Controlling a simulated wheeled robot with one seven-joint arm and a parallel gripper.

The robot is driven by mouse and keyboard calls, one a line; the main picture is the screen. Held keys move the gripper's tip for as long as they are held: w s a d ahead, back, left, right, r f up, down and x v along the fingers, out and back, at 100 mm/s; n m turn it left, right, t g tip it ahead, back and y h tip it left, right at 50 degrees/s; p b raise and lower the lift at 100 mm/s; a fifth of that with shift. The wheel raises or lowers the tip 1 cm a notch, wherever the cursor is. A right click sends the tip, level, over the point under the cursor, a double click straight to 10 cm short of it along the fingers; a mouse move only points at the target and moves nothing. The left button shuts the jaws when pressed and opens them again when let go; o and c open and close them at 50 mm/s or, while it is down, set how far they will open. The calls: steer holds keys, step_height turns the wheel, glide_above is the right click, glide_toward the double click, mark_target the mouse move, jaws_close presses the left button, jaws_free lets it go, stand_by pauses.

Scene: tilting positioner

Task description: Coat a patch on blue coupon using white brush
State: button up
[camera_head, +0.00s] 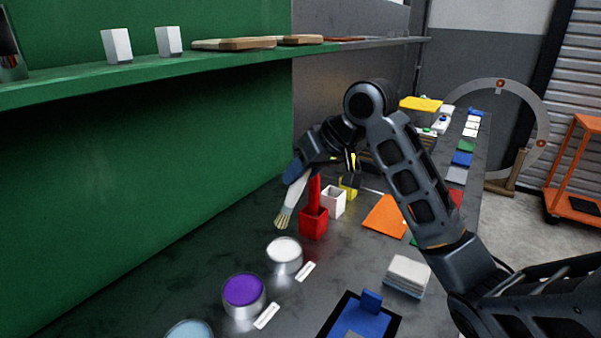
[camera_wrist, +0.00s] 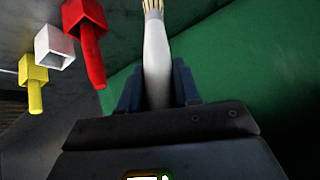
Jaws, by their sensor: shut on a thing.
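My gripper (camera_head: 298,170) is shut on the handle of the white brush (camera_head: 290,202), which hangs bristles down above the table beside the red holder. In the wrist view the white brush (camera_wrist: 155,55) runs up between the jaws of my gripper (camera_wrist: 157,88), its pale bristles cut off by the top edge. A blue coupon (camera_head: 357,318) with an upright blue tab lies on a dark-rimmed base at the front, partly cut off by the bottom edge. A can with white contents (camera_head: 284,254) stands in front of the brush, apart from it.
A can with purple contents (camera_head: 243,295) and a light blue one (camera_head: 189,330) stand nearer. A red holder (camera_head: 313,222) with a red handle, an empty-looking white holder (camera_head: 334,202) and a yellow holder (camera_head: 348,188) stand close by. A shelf (camera_head: 200,68) runs along the green wall above.

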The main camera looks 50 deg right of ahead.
mark_target(300, 194)
steer(key=shift+w+f, duration=0.1)
step_height(300, 194, down, 6)
steer(key=b, duration=0.5)
steer(key=shift+b, duration=0.35)
steer(key=shift+f+b, duration=0.3)
steer(key=shift+f, duration=0.25)
stand_by(2.0)
steer(key=shift+r, duration=0.1)
step_height(300, 194, up, 7)
steer(key=p, duration=0.6)
steer(key=shift+p, duration=0.4)
stand_by(0.7)
